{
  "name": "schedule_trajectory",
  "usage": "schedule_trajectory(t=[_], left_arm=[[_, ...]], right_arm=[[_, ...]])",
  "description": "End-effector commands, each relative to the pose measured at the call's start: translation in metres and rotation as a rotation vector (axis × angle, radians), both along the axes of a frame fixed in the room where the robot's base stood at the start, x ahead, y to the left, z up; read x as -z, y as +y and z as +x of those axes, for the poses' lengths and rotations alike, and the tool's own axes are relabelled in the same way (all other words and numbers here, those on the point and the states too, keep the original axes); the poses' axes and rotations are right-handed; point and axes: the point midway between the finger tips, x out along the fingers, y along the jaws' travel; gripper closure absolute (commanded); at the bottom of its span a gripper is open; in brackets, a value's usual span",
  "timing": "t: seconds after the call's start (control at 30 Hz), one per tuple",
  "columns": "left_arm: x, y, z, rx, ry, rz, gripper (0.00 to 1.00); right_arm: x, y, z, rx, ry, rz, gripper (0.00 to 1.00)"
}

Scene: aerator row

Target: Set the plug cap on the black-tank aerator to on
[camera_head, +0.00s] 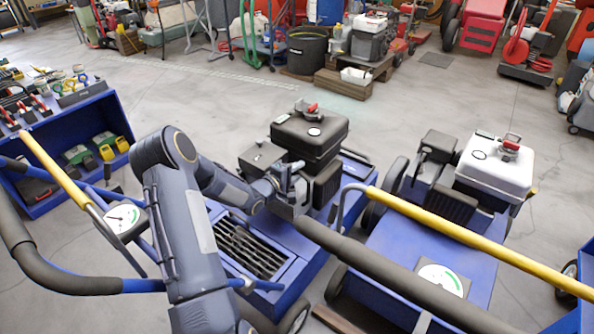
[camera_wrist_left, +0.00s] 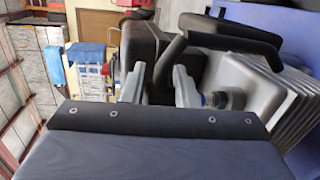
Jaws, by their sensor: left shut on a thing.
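The black-tank aerator is the left blue machine, with its black tank (camera_head: 318,138) on top; the tank also shows in the left wrist view (camera_wrist_left: 150,45). My left gripper (camera_head: 293,182) is at the engine's front side, below the tank. In the left wrist view, the left gripper (camera_wrist_left: 158,88) has its two grey fingers on either side of the black plug cap (camera_wrist_left: 170,58) and is shut on it. A small plug-like part (camera_wrist_left: 233,98) shows right of the fingers; I cannot tell whether the cap touches it. My right gripper is not in view.
A white-tank aerator (camera_head: 495,168) stands close at the right. Yellow bars and black-gripped handles cross the foreground. A blue shelf (camera_head: 88,104) with small items is at the left. Open grey floor (camera_head: 200,100) lies behind the machines.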

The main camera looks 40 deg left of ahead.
Motion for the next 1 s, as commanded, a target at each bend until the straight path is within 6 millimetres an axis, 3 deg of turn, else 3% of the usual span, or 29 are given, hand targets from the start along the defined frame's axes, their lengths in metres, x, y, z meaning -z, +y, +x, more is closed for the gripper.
schedule_trajectory(t=[0.17,0.2,0.33,0.67,1.0], left_arm=[[0.004,-0.006,0.000,0.012,0.009,-0.003,1.00],[0.004,-0.006,0.000,0.012,0.009,-0.003,0.69],[0.003,-0.005,0.000,0.009,0.006,-0.001,0.52],[0.000,-0.002,-0.004,0.003,0.005,0.001,0.52],[-0.011,0.001,-0.056,0.004,0.006,-0.001,0.52]], right_arm=[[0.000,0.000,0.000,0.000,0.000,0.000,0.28],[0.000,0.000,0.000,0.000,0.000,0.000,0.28],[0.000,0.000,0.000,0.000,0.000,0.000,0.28],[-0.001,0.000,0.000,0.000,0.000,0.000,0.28],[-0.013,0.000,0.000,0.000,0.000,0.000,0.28]])
